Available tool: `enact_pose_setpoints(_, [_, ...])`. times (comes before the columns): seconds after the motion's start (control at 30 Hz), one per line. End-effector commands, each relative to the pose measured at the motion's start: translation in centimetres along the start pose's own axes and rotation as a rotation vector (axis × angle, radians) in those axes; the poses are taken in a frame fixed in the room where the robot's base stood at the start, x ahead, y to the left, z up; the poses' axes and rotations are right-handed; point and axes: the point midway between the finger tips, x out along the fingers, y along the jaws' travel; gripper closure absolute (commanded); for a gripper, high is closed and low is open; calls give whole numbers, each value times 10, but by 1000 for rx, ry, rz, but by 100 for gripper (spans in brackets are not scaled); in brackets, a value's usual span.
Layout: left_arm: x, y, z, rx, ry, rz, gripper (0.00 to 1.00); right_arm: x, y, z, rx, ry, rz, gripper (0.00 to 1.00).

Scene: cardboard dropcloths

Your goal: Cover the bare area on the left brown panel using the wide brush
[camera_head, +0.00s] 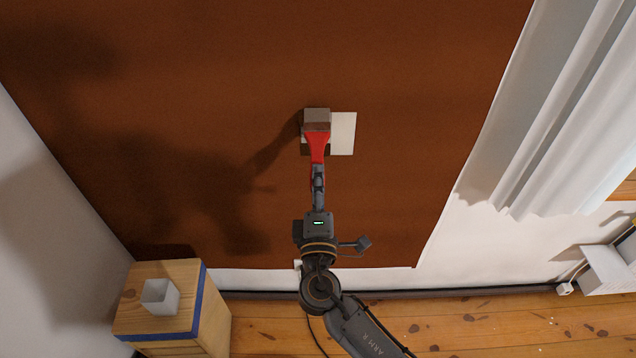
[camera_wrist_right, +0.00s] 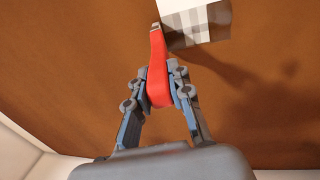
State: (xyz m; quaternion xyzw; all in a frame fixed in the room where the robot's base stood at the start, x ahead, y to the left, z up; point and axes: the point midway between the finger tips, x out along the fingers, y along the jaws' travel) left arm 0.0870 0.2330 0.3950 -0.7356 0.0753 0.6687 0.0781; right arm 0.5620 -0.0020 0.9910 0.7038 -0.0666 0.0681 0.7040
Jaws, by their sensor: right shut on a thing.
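The brown panel (camera_head: 220,60) fills most of the head view and has a pale bare patch (camera_head: 343,135) near its middle. The wide brush (camera_head: 317,142) has a red handle and a grey-brown head. My right gripper (camera_head: 318,172) is shut on its handle, and the brush points up the panel. The brush head overlaps the left part of the patch, hiding it; I cannot tell whether the bristles touch the panel. My left gripper is not in view.
A white curtain (camera_head: 560,110) hangs at the right. A white box (camera_head: 605,270) is at the lower right. The wooden floor (camera_head: 480,325) is mostly clear.

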Motion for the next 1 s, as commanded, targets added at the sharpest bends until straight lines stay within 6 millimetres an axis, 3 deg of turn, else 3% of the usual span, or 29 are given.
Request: enact_pose_setpoints(1.0, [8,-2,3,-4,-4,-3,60,7,-4,0,0,0,1,100])
